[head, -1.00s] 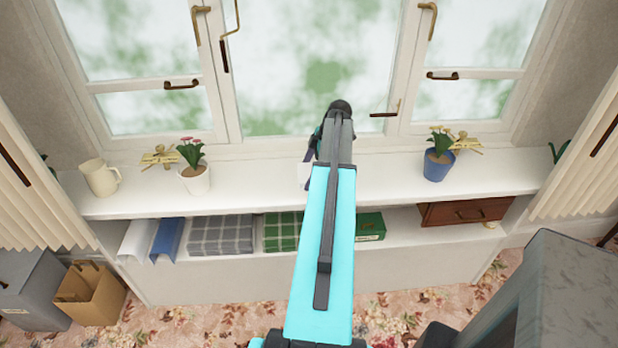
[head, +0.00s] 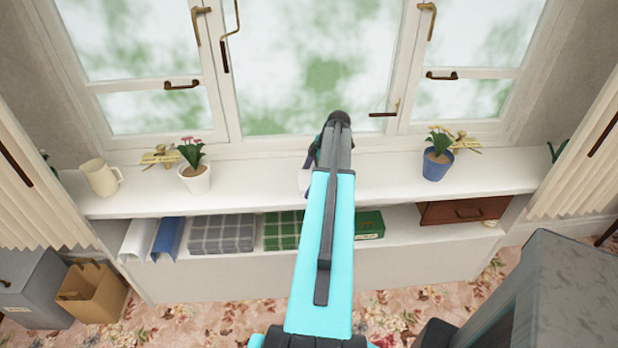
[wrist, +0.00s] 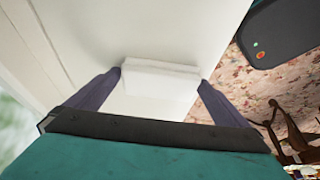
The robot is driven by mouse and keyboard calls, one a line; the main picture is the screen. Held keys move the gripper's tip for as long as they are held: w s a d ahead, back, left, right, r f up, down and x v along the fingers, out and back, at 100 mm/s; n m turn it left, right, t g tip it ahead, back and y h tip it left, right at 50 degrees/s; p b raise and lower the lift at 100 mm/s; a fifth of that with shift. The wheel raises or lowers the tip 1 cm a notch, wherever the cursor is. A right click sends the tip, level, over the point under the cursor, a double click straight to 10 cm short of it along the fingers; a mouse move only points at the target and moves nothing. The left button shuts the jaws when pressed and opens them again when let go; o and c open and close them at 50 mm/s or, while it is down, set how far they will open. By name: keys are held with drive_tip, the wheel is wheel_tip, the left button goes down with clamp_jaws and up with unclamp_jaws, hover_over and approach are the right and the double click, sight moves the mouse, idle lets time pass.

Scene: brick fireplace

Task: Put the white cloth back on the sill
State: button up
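The white cloth (wrist: 160,82) is a folded, flat bundle in the wrist view. It fills the width between the two dark fingers of my gripper (wrist: 162,78), whose tips meet its two ends. My gripper is shut on it. In the head view my gripper (head: 328,150) is over the white sill (head: 390,178), near its middle. A pale bit of the cloth (head: 304,181) shows just left of it; my arm hides the rest. I cannot tell whether the cloth touches the sill.
On the sill stand a cream jug (head: 100,178), a white flowerpot (head: 196,180) and a blue flowerpot (head: 437,166). The shelf below holds folded cloths (head: 221,233), a green box (head: 369,225) and a wooden drawer (head: 464,211). The window (head: 310,60) is behind.

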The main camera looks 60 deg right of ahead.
drive_tip(key=shift+r, duration=0.2)
drive_tip(key=b+v, duration=0.3)
drive_tip(key=v, duration=0.9)
idle(0.4)
idle(0.6)
